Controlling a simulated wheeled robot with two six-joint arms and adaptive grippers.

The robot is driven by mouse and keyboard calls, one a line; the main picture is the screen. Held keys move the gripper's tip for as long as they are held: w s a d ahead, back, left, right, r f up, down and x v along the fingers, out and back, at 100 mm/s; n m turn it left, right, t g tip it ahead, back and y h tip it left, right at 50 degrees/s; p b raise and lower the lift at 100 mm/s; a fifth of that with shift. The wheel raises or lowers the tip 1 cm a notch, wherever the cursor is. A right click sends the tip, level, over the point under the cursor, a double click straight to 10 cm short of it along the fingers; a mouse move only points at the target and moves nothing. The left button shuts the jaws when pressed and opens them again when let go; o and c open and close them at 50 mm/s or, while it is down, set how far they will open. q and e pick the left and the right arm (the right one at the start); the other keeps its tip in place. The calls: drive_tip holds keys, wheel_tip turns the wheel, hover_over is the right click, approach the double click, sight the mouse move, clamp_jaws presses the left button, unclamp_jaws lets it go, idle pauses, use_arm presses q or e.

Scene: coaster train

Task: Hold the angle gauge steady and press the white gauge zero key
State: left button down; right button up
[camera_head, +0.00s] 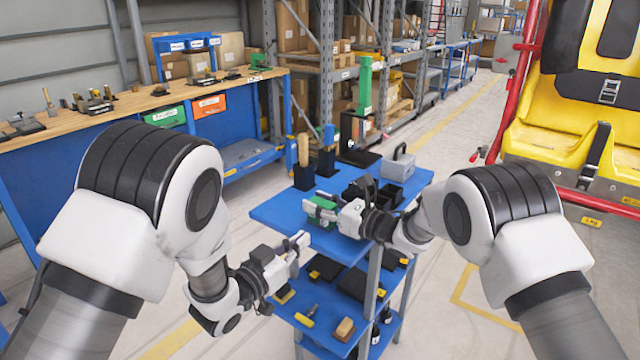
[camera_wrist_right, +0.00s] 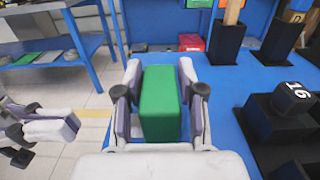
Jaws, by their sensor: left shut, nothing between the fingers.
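A green box-shaped block (camera_head: 321,211), which looks like the angle gauge, is at the near left edge of the blue cart top (camera_head: 285,219). My right gripper (camera_head: 315,207) has its fingers on both sides of the block and appears closed on it. The right wrist view shows the green block (camera_wrist_right: 160,104) upright between the two fingers (camera_wrist_right: 160,75). My left gripper (camera_head: 300,241) is shut and empty, lower and beside the cart's edge; it also shows at left in the right wrist view (camera_wrist_right: 75,125). No white key is visible on the block.
Black holders (camera_head: 304,176), one with a wooden handle, stand behind the block. A black stand with a green column (camera_head: 364,88) is at the back. Black bins (camera_head: 385,194) and a grey box (camera_head: 398,168) are at right. Lower shelves (camera_head: 318,318) hold several tools.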

drive_tip(key=shift+o, duration=0.8)
